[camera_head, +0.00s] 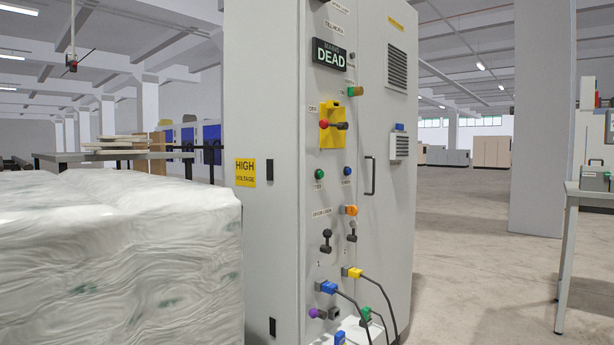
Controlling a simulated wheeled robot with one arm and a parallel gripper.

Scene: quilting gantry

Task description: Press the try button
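A tall light-grey control cabinet (266,60) stands in the middle of the view. Its panel carries a green button (320,173) and a blue button (347,171) side by side at mid height, each with a small label below. A green-and-orange part (356,91) sits higher up. The labels are too small to read surely, so I cannot tell which one is the try button. My gripper is not in view.
A yellow plate with a red knob (324,125), dark levers (326,241) and plugged cables (374,287) crowd the panel. A wrapped white bale (120,260) stands close on the left. A table (590,190) stands at right. Floor right of the cabinet is clear.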

